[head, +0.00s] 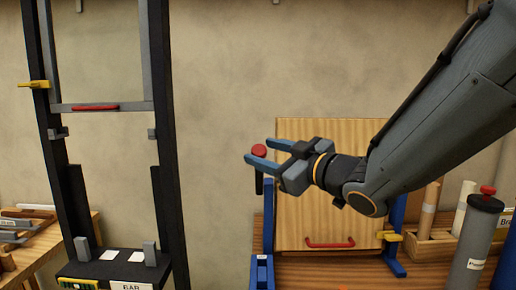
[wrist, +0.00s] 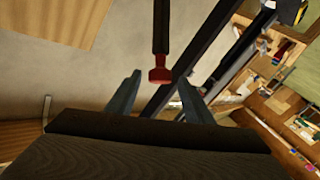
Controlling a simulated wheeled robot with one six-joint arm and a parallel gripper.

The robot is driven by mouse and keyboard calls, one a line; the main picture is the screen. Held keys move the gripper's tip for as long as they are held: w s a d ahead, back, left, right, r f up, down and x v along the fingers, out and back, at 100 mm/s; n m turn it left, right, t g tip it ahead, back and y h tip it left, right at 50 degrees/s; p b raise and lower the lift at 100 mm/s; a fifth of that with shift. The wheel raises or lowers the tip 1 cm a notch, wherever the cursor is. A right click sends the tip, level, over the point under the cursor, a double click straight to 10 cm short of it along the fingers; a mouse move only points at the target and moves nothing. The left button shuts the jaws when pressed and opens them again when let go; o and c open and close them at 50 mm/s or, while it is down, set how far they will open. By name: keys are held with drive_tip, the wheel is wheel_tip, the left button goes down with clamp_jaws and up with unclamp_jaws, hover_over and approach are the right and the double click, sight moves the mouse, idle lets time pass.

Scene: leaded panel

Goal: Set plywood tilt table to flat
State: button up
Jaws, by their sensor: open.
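The plywood tilt table (head: 325,215) is a wooden board on a blue frame (head: 395,230) at the right of the head view. Its board stands steeply tilted, close to upright, with a red handle (head: 330,245) near its lower edge. A dark lever with a red knob (head: 259,151) rises at its left side. My gripper (head: 258,156) is open, its blue fingers pointing left at the knob. In the wrist view the red knob (wrist: 160,76) shows between the two fingers (wrist: 160,95). I cannot tell whether they touch it.
A yellow catch (head: 389,236) is at the board's right edge. A grey cylinder with a red top (head: 475,245) and a wooden rack (head: 430,243) stand to the right. A tall dark frame (head: 165,150) with a sliding panel stands left. A bench (head: 45,250) is at far left.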

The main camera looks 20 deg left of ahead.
drive_tip(key=shift+p+x, duration=0.3)
drive_tip(key=shift+x, duration=1.05)
clamp_jaws()
